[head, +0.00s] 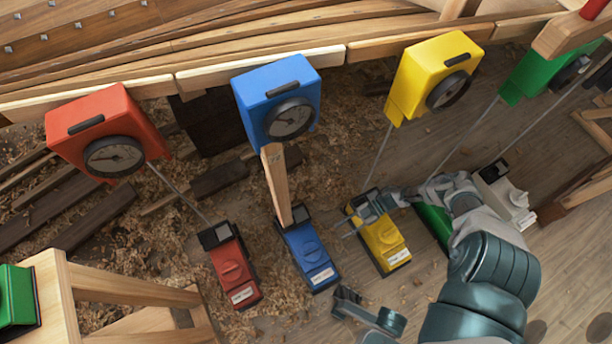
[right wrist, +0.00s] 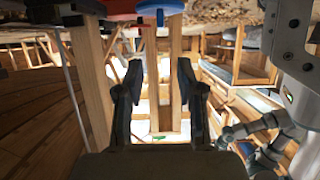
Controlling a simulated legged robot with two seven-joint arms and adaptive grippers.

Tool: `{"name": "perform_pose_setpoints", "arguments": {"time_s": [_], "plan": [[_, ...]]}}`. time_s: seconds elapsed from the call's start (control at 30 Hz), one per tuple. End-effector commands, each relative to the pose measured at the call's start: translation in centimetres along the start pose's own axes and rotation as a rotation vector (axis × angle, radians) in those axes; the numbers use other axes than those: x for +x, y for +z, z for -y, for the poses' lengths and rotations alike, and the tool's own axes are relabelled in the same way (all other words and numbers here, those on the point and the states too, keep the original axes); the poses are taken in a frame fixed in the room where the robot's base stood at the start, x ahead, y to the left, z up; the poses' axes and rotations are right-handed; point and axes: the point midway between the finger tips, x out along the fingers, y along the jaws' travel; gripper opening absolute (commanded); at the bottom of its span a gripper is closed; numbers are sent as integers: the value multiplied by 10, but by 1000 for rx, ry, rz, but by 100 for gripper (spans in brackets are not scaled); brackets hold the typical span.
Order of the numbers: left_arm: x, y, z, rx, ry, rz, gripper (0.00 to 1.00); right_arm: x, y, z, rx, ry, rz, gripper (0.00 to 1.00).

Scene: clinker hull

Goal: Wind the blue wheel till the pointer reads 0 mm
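The blue gauge box (head: 270,85) hangs at the hull's edge in the head view. Its round dial (head: 290,119) faces up, too small to read the pointer.
A red gauge box (head: 90,118) and red floor unit (head: 230,270) stand left, a yellow gauge box (head: 425,70) and green gauge box (head: 535,75) right. A wooden trestle (head: 130,290) is at lower left. Shavings and dark planks litter the floor.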

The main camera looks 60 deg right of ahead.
Motion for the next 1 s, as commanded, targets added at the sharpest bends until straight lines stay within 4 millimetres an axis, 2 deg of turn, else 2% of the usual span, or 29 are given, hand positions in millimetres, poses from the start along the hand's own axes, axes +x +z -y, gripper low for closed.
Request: {"name": "perform_pose_setpoints", "arguments": {"time_s": [0.3,0.5,0.7,1.0], "plan": [[0,10,-6,4,16,-23,40,78,6,2,8,-3,-7,38],[1,15,-6,6,23,-40,40,120,5,2,7,-3,-5,38],[3,15,-6,8,29,-56,40,144,3,1,4,-1,-3,38],[9,10,-7,9,35,-79,40,149,2,0,3,0,-5,38]]}}
